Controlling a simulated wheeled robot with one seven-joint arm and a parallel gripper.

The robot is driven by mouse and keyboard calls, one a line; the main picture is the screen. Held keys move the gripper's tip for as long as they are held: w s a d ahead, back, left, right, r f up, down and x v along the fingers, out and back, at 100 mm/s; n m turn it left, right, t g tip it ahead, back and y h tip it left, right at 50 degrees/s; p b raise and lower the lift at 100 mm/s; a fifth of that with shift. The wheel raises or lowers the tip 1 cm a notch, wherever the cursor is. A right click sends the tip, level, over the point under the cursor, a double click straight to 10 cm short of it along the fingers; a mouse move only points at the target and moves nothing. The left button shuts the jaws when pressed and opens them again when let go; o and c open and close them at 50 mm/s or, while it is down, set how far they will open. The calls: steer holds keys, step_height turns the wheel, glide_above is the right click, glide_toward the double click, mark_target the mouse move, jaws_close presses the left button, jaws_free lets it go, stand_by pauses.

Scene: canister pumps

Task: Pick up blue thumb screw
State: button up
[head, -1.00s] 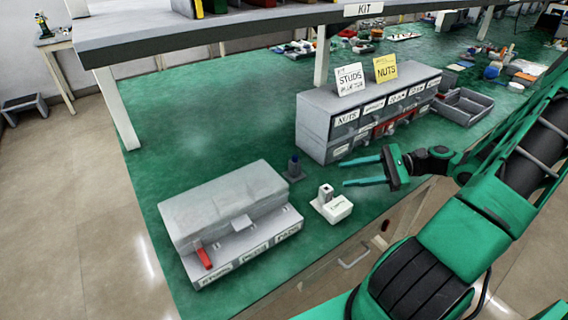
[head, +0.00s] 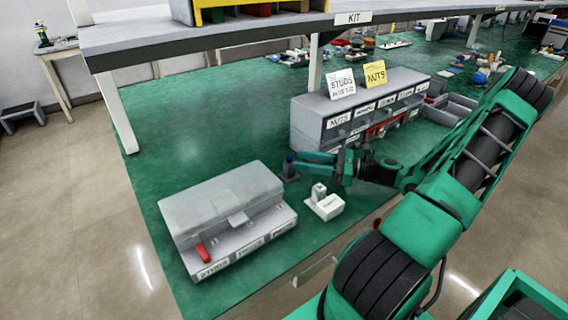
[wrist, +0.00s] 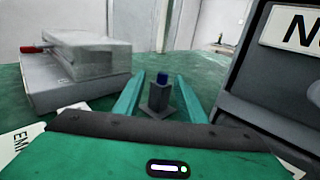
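The blue thumb screw (wrist: 162,77) stands upright in a small grey block (wrist: 160,98) on the green bench. It also shows in the head view as a small dark blue tip (head: 290,159) above its grey base (head: 289,175). My gripper (wrist: 158,88) is open, with its two green fingers reaching forward on the left and right of the screw in the wrist view. In the head view the fingertips (head: 298,164) are close beside the screw. I cannot tell whether either finger touches it.
A grey lidded case with a red lever (head: 225,205) stands to the left. The grey drawer cabinet labelled NUTS (head: 352,92) stands close behind and right. Green bench (head: 190,130) behind the case is clear.

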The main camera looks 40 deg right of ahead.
mark_target(289, 157)
steer(key=shift+d+x, duration=0.2)
steer(key=shift+x, duration=2.6)
steer(key=shift+w, duration=0.2)
jaws_close()
